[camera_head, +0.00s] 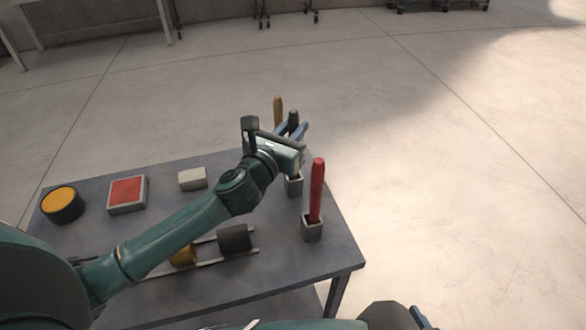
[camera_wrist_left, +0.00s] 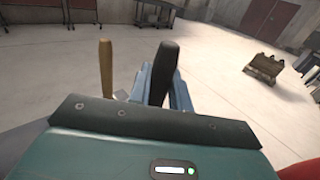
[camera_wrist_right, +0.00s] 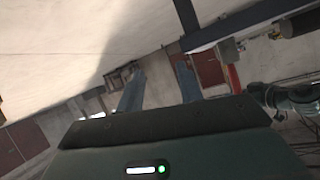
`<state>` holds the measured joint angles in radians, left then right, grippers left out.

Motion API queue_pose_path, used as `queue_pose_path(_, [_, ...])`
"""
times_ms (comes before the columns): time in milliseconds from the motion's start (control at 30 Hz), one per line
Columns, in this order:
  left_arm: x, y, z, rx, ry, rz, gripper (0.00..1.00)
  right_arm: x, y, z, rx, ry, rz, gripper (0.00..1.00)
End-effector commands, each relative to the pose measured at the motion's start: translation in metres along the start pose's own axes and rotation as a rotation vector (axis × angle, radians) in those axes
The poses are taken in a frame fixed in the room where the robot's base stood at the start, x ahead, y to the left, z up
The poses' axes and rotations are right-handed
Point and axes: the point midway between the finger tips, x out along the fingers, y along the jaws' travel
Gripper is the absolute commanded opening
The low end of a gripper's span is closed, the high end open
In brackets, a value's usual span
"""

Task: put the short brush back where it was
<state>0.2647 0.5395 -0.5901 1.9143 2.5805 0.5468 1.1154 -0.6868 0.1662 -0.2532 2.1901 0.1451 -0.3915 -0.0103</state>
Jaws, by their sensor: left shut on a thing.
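My left gripper (camera_head: 298,131) is shut on a dark, upright brush (camera_head: 293,119) at the table's far right corner. The dark brush handle (camera_wrist_left: 163,72) stands between the blue fingers in the left wrist view. Its lower end is hidden behind the gripper. A small grey holder (camera_head: 294,187) shows just below the gripper; whether the brush is inside it I cannot tell. A yellow-brown brush (camera_head: 278,110) stands just beyond. A red brush (camera_head: 316,190) stands upright in a nearer grey holder (camera_head: 312,230). My right gripper (camera_wrist_right: 160,88) is open, with nothing between its fingers.
The grey table (camera_head: 285,275) also bears a yellow-topped round button (camera_head: 62,204), a red square pad (camera_head: 127,193), a pale block (camera_head: 192,179) and a dark roller (camera_head: 234,238) on rails. My left arm reaches across it.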

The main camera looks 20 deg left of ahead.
Motion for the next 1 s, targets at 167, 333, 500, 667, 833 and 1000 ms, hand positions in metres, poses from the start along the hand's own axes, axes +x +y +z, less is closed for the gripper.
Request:
queue_pose_path(167, [0.000,0.000,-0.021,-0.001,0.000,0.000,0.00,0.002,0.002,0.005,0.004,0.010,0.001,0.36])
queue_pose_path(333, [0.000,0.000,-0.051,-0.001,0.000,0.001,0.00,0.001,0.005,0.006,-0.006,0.049,0.011,0.36])
queue_pose_path(500, [0.000,0.000,-0.061,0.001,-0.002,0.000,0.00,-0.008,0.007,0.000,-0.011,0.080,0.021,0.36])
queue_pose_path(667, [0.000,0.000,-0.060,0.001,-0.003,-0.001,0.00,-0.009,0.009,-0.001,-0.013,0.081,0.025,0.36])
queue_pose_path(833, [0.000,0.000,-0.063,0.000,-0.002,-0.001,0.00,-0.009,0.009,0.001,-0.014,0.079,0.025,0.36])
queue_pose_path(1000, [0.000,0.000,-0.063,0.001,-0.002,-0.001,0.31,-0.009,0.009,0.001,-0.016,0.079,0.025,0.36])
